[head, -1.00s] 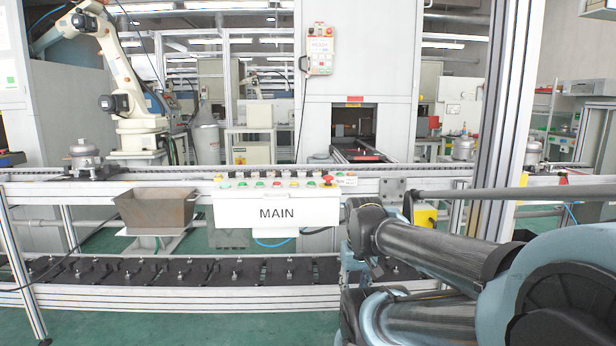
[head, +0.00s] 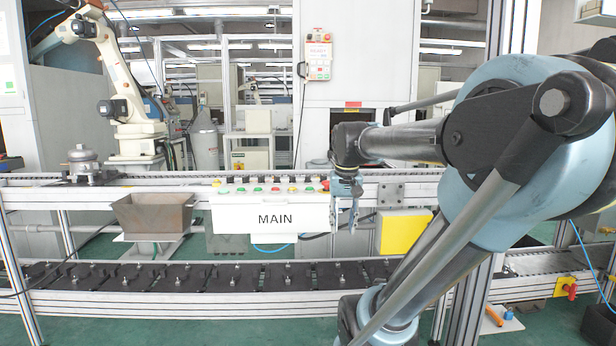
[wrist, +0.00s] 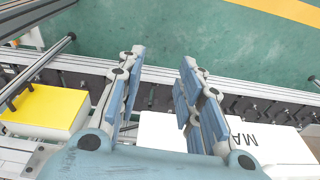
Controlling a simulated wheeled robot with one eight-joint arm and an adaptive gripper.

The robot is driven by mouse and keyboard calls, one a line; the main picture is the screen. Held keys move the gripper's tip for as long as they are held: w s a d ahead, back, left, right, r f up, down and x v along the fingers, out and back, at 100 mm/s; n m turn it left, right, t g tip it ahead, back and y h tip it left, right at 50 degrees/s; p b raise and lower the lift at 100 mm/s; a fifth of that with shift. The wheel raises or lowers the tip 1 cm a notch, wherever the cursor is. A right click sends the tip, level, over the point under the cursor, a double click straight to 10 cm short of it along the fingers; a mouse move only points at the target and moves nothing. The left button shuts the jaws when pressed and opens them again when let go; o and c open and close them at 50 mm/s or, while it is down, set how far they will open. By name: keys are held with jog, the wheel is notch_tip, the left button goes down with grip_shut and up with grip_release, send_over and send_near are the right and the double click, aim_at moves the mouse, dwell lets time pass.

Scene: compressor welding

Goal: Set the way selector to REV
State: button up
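The white MAIN control box (head: 275,217) is mounted on the front of the conveyor rail. Its top panel carries coloured buttons (head: 258,190) and small dark knobs, too small for me to tell which is the way selector or its setting. My gripper (head: 345,222) hangs fingers down at the right end of the box, near a red button (head: 325,185). In the wrist view my gripper (wrist: 164,58) is open and empty, its two blue fingers apart. The box (wrist: 185,140) shows below and right of the fingers there; its knobs are not visible.
A yellow box (head: 403,233) sits right of the control box. A metal bin (head: 154,215) hangs to the left. The conveyor rail (head: 420,190) runs behind the panel, and a lower track (head: 190,275) runs below. Green floor lies in front.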

jog(key=w+a+r+m, duration=0.2)
jog(key=w+a+r, duration=0.1)
jog(key=w+r, duration=1.3)
notch_tip(320, 180, up, 7)
jog(key=m+g, duration=0.2)
send_over(308, 176)
jog(key=f, duration=1.6)
jog(key=shift+w+d+f, duration=0.1)
jog(key=shift+w+f, duration=0.15)
jog(key=shift+w, duration=0.1)
grip_shut()
